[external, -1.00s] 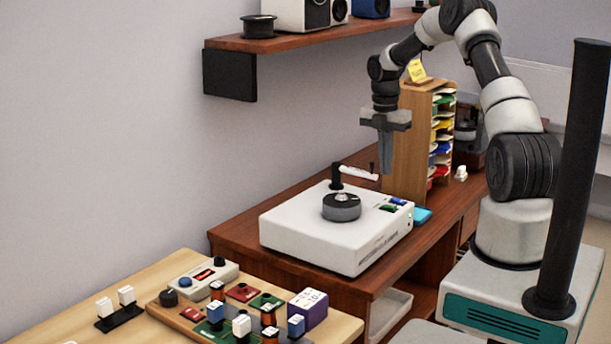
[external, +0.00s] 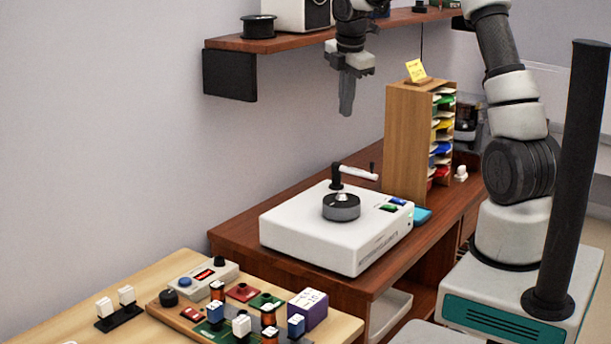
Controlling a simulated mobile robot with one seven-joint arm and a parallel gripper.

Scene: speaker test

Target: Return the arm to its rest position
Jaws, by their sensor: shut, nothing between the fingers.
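My gripper (external: 346,108) is shut and empty, pointing down. It hangs in the air in front of the wall shelf, above the white machine and apart from it. My arm's lower links rise from my base at the right; the upper links run out of the top of the picture. The white machine (external: 312,240) with a dark round knob (external: 341,206) and a crank with a white handle (external: 359,173) stands on the dark wooden bench (external: 236,237).
The wall shelf (external: 300,45) with a black spool (external: 258,27) and a speaker box (external: 285,14) is close behind my gripper. A wooden rack (external: 405,140) with coloured slots stands on the bench. Electronic parts lie on the light table (external: 120,290) at the front left.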

